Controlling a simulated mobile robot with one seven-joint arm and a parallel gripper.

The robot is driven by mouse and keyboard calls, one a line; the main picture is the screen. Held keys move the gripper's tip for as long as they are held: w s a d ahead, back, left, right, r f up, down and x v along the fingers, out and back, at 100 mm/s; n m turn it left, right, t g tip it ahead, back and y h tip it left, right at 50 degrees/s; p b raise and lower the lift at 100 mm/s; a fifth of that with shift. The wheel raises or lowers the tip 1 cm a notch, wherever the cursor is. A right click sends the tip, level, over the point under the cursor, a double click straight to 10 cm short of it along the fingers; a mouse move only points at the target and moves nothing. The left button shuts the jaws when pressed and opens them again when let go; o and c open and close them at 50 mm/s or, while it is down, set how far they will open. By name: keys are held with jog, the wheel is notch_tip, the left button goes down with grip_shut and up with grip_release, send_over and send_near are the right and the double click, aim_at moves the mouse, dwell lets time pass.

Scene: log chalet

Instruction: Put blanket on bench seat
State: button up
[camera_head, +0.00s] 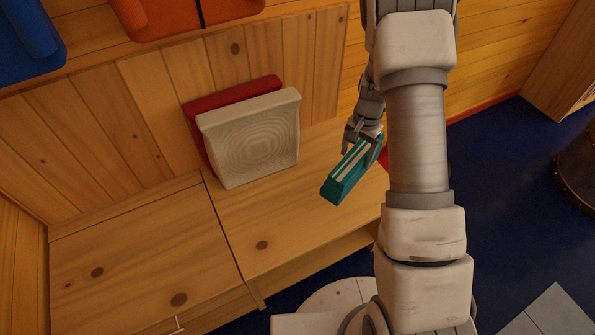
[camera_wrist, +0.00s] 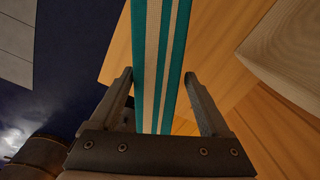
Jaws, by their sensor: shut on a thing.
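The blanket (camera_head: 343,178) is a folded teal bundle with cream stripes. My gripper (camera_head: 363,140) is shut on it and holds it tilted over the right part of the wooden bench seat (camera_head: 262,215). In the wrist view the striped blanket (camera_wrist: 160,60) runs between the two dark fingers of my gripper (camera_wrist: 158,92). The light wood of the bench (camera_wrist: 205,50) shows beyond it. I cannot tell whether the blanket's lower end touches the seat.
A cream cushion (camera_head: 250,137) and a red cushion (camera_head: 232,95) lean against the bench back, left of the blanket. The seat's left part (camera_head: 140,255) is bare. Blue and orange items hang above the bench back. Dark blue floor (camera_head: 500,190) lies to the right.

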jog(key=s+d+m+p, duration=0.2)
jog(key=d+m+p, duration=0.1)
jog(key=d+m, duration=0.1)
jog(key=shift+m, duration=0.4)
jog(key=shift+w+a+f+b, duration=0.3)
jog(key=shift+a+f+b, duration=0.3)
jog(key=shift+a+f, duration=1.3)
jog(key=shift+w+a+f+b, duration=0.25)
jog(key=shift+a+f+b, duration=0.35)
jog(key=shift+a+f, duration=1.25)
jog(key=shift+w+a+f+b, duration=0.3)
jog(key=shift+a+f+b, duration=0.3)
jog(key=shift+a+f, duration=1.25)
jog(key=shift+d+f, duration=0.2)
jog(key=shift+f, duration=0.2)
jog(key=o, duration=1.3)
jog(key=shift+r, duration=0.15)
